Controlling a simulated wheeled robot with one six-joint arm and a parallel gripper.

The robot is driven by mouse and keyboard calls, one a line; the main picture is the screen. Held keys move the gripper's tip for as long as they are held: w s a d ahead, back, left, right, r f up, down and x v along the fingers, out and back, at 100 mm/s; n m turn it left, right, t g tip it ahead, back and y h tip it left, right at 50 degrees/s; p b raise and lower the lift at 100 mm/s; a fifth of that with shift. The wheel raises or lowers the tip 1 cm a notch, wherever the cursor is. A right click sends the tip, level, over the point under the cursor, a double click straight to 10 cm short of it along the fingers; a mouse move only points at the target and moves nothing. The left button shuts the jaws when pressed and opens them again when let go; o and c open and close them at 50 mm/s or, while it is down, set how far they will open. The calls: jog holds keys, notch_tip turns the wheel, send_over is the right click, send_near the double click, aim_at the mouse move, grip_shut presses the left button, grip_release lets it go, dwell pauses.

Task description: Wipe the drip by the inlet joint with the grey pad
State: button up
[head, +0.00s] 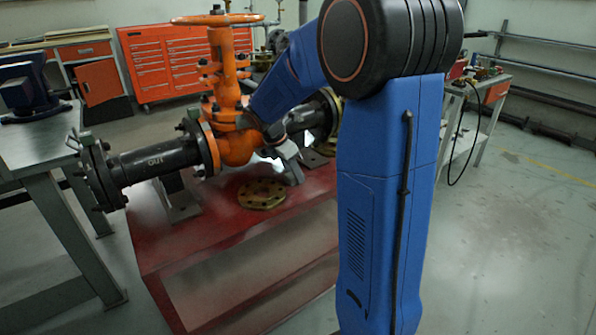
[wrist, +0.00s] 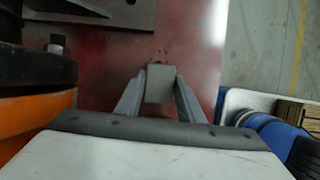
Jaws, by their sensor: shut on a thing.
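My gripper (wrist: 160,92) is shut on the grey pad (wrist: 160,82), a small block between its two fingers. Small brown spots (wrist: 161,54), perhaps the drip, lie on the red surface just beyond the pad in the wrist view. I cannot tell whether the pad touches the surface. In the head view my gripper (head: 292,168) is low over the red bench, right of the orange gate valve (head: 236,145); the pad cannot be made out there. A dark flanged pipe (head: 153,162) joins the valve on the left. My arm hides part of the right side.
A brass flange (head: 262,194) lies on the red bench (head: 230,228) near my gripper. The valve's orange handwheel (head: 217,20) stands above. A grey table (head: 40,140) is at left, and a cart (head: 485,95) stands at right. The floor at right is clear.

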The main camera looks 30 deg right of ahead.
jog(key=shift+a, duration=0.8)
jog(key=shift+w+f, duration=0.1)
jog(key=shift+f, duration=0.05)
jog(key=shift+d, duration=2.55)
jog(key=shift+w+d, duration=0.1)
jog(key=shift+d, duration=0.8)
jog(key=shift+d+r, duration=0.2)
jog(key=shift+r, duration=0.1)
jog(key=shift+w+a, duration=0.1)
jog(key=shift+s+a+f, duration=0.1)
jog(key=shift+a, duration=1.7)
jog(key=shift+s+a+f, duration=0.1)
jog(key=shift+a, duration=1.7)
